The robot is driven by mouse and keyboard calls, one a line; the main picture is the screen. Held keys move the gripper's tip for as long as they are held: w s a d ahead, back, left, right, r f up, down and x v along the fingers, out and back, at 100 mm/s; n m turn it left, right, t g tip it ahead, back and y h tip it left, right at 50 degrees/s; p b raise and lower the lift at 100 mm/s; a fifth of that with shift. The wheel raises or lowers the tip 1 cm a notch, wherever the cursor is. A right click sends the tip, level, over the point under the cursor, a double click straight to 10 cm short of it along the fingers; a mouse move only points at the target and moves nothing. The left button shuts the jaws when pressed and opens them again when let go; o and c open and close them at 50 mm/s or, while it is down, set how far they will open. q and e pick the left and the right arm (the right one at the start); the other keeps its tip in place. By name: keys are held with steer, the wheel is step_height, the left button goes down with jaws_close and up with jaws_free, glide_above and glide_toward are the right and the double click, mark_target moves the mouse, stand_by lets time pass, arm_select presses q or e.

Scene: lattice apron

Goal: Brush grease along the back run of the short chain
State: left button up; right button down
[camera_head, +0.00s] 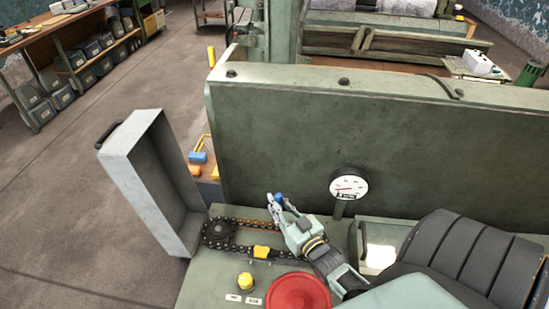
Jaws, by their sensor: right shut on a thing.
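The short chain (240,221) loops around a dark toothed sprocket (217,233) on the green machine bed. Its back run goes right from the sprocket and passes behind my right gripper. Its front run lies nearer, beside a yellow block (262,252). My right gripper (276,206) is over the right part of the back run, shut on a small tool, apparently the brush. Only the tool's blue end (279,199) shows clearly. Its bristles are hidden or too small to make out, so I cannot tell whether they touch the chain. My left gripper is out of view.
An open grey metal cover (152,185) stands left of the sprocket. A tall green panel (370,150) rises behind the chain, with a dial gauge (348,184) in front. A red round knob (297,293) and a yellow knob (245,281) are at the front.

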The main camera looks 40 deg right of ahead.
steer(key=shift+s+d, duration=2.3)
steer(key=shift+s, duration=0.25)
steer(key=w+a+b, duration=0.1)
steer(key=w+a, duration=1.3)
steer(key=w, duration=0.2)
steer(key=shift+a+f, duration=0.2)
steer(key=shift+f, duration=0.1)
stand_by(0.4)
step_height(320, 180, up, 6)
steer(key=p, duration=0.4)
